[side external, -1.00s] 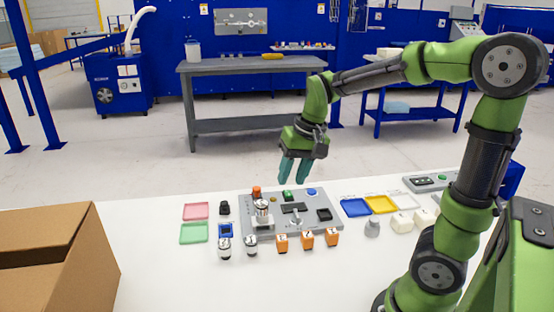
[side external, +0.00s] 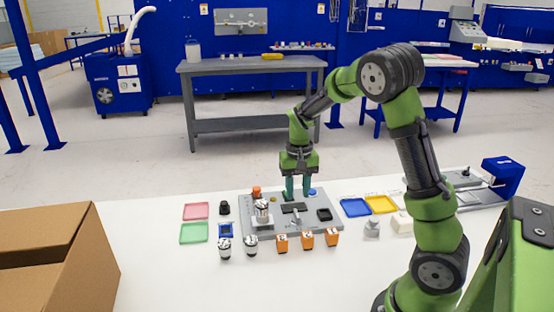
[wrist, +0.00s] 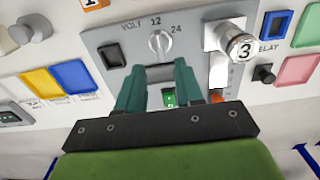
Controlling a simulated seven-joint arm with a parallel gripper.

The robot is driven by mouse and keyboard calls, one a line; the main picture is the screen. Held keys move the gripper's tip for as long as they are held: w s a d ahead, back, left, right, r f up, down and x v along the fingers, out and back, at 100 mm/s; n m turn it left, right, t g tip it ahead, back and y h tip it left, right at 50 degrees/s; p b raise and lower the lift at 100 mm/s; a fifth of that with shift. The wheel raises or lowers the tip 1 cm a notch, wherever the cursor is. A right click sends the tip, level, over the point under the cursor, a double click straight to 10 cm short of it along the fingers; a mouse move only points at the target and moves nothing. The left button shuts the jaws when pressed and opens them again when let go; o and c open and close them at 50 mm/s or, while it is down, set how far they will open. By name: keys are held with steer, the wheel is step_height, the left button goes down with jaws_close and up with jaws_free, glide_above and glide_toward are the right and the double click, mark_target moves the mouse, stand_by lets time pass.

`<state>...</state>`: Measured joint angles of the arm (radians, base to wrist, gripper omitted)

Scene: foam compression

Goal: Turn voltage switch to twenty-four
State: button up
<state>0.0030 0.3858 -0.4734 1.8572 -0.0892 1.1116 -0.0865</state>
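The voltage switch (wrist: 159,43) is a round silver knob on the grey panel (wrist: 198,43), with VOLT, 12 and 24 printed around it. Its raised grip looks roughly upright in the wrist view, towards the 12 mark. In the side external view the knob (side external: 296,218) sits in the panel's front middle. My gripper (side external: 298,194) points down over the back of the panel, behind the knob. In the wrist view my gripper's (wrist: 157,72) two teal fingers are apart and empty, with the knob just beyond their tips. A green button (wrist: 170,98) shows between them.
A silver cylinder marked 3 (wrist: 240,47) stands on the panel close to the switch. Orange blocks (side external: 307,240) stand along the panel's front edge. Blue (side external: 355,207) and yellow (side external: 381,204) trays lie to the right. A cardboard box (side external: 85,250) stands at left.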

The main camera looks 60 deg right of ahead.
mark_target(297, 213)
step_height(297, 213, down, 7)
steer(key=shift+r, duration=0.1)
stand_by(0.3)
jaws_close()
